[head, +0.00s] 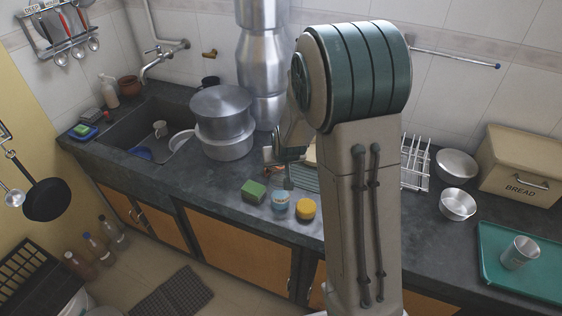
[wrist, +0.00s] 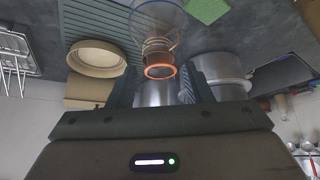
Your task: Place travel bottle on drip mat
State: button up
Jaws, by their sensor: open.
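The travel bottle appears to be the clear vessel with an orange ring (wrist: 158,28) in the wrist view. Its ringed end lies between the fingers of my gripper (wrist: 160,68) in the picture, with gaps visible on both sides. My gripper is open; I cannot tell how deep the bottle is between the fingers. The drip mat, ribbed and grey-green (wrist: 92,28), lies beside the bottle on the counter. In the head view, part of the mat (head: 305,179) shows beside my arm, which hides much of that area and most of my gripper.
Large steel pots (head: 222,120) stand left of my arm. A white dish rack (head: 415,163) is to the right.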

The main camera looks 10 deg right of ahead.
jog(key=v, duration=1.2)
jog(key=s+r+g, duration=0.1)
jog(key=s+r, duration=0.1)
jog(key=s, duration=0.8)
jog(key=s+r+g, duration=0.1)
jog(key=s+r, duration=0.2)
jog(key=s, duration=0.8)
jog(key=shift+s+r+g, duration=0.2)
jog(key=shift+s+g, duration=0.15)
jog(key=shift+g, duration=0.05)
jog(key=shift+d, duration=0.1)
jog(key=shift+c, duration=1.1)
jog(key=shift+d, duration=0.1)
